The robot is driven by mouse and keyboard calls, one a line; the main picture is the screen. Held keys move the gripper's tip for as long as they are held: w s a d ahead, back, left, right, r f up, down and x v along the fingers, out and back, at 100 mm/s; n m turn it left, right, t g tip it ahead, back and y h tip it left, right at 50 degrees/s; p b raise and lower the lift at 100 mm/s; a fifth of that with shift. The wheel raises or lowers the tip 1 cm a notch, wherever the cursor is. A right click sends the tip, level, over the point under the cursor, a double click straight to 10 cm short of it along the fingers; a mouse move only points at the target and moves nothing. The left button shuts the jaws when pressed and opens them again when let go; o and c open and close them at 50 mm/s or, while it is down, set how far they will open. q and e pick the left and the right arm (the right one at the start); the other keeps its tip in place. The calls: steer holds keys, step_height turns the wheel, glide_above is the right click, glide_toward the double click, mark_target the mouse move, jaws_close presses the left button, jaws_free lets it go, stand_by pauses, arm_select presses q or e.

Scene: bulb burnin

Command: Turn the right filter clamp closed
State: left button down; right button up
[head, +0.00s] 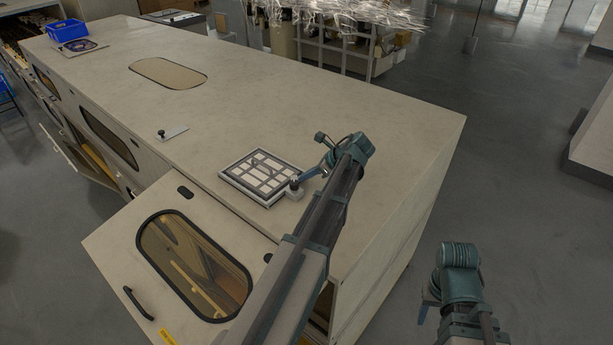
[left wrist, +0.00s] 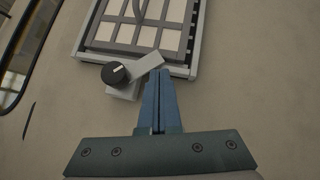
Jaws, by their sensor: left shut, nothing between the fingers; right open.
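The right filter clamp (head: 295,194) sits at the right corner of the framed filter (head: 243,185) on the cabinet top. It has a round black knob (left wrist: 117,74) with a white mark and a light grey bar (left wrist: 147,66). In the left wrist view the bar points up and right, its end overlapping the filter frame's edge (left wrist: 135,59). My left gripper (head: 306,177) is shut and empty, its fingertips (left wrist: 158,72) just beside the bar; I cannot tell whether they touch. My right gripper (head: 424,308) is open, low at the right, away from the cabinet.
Another clamp with a black knob (head: 162,133) lies left of the filter. An oval panel (head: 168,73) and a blue bin (head: 66,29) are farther back. A windowed door (head: 103,246) stands out at the front.

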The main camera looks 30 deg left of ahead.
arm_select(q)
steer(key=shift+s, duration=0.1)
steer(key=shift+s+d, duration=0.45)
steer(key=shift+s, duration=0.2)
steer(key=w+d, duration=0.3)
steer(key=shift+d+r+p, duration=0.35)
steer(key=w+d+r+p, duration=0.3)
steer(key=d+r+p, duration=0.2)
steer(key=r+p, duration=0.1)
steer(key=shift+w+d+r, duration=0.15)
steer(key=shift+w+r, duration=0.05)
arm_select(e)
step_height(320, 180, up, 7)
steer(key=d, duration=0.1)
arm_select(q)
steer(key=shift+d, duration=0.1)
arm_select(e)
steer(key=shift+w, duration=0.1)
